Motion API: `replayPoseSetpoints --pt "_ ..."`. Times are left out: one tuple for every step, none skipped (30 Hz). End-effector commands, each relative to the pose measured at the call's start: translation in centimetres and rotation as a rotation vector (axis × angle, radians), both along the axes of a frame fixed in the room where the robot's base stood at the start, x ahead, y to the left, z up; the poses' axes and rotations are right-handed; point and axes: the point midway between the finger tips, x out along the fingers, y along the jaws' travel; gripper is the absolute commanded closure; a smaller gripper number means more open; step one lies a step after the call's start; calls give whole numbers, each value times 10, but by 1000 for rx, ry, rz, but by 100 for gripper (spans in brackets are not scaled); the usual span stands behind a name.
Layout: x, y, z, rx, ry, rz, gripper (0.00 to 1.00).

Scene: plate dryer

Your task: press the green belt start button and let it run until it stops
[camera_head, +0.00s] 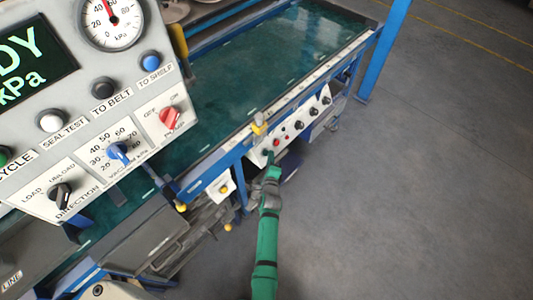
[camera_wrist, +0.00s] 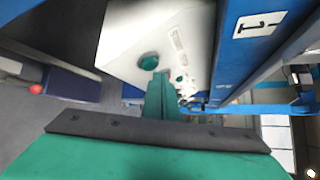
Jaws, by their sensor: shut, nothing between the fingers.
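The white control box (camera_head: 290,129) is mounted on the near side of the belt frame, with a row of buttons and knobs. In the wrist view, a round green button (camera_wrist: 148,61) sits on the white box face. My gripper (camera_wrist: 160,78) is shut and empty, its green fingers pointing at the box. The fingertips appear just below and right of the button; I cannot tell whether they touch the box. In the head view, my gripper (camera_head: 268,157) is at the left end of the box, and the button there is hidden or too small to make out.
The green belt (camera_head: 280,55) lies behind the box, with no plates visible on its open stretch. A large panel (camera_head: 100,110) with gauge, knobs and buttons fills the upper left. A small box with a yellow button (camera_head: 222,188) is left of my gripper. Floor at right is clear.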

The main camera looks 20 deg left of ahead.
Motion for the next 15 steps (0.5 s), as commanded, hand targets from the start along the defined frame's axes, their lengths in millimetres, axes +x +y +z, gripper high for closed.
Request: replayPoseSetpoints --pt "1 2 0 -1 -1 1 100" --pt "1 3 -1 -1 -2 1 100" --pt "2 4 -1 1 -1 1 100" --pt "2 5 -1 1 -1 1 100" --pt "2 5 -2 0 -1 2 100" --pt "2 5 -2 0 -1 2 100" --pt "1 5 -2 0 -1 2 100" --pt "1 5 -2 0 -1 2 100" --pt "1 5 -2 1 0 2 100" --pt "1 5 -2 1 0 2 100" --pt "1 5 -2 1 0 2 100" --pt "1 5 -2 0 -1 2 100" --pt "1 6 -2 0 0 3 100" --pt "1 7 -2 0 0 4 100" --pt "1 7 -2 0 -1 5 100"
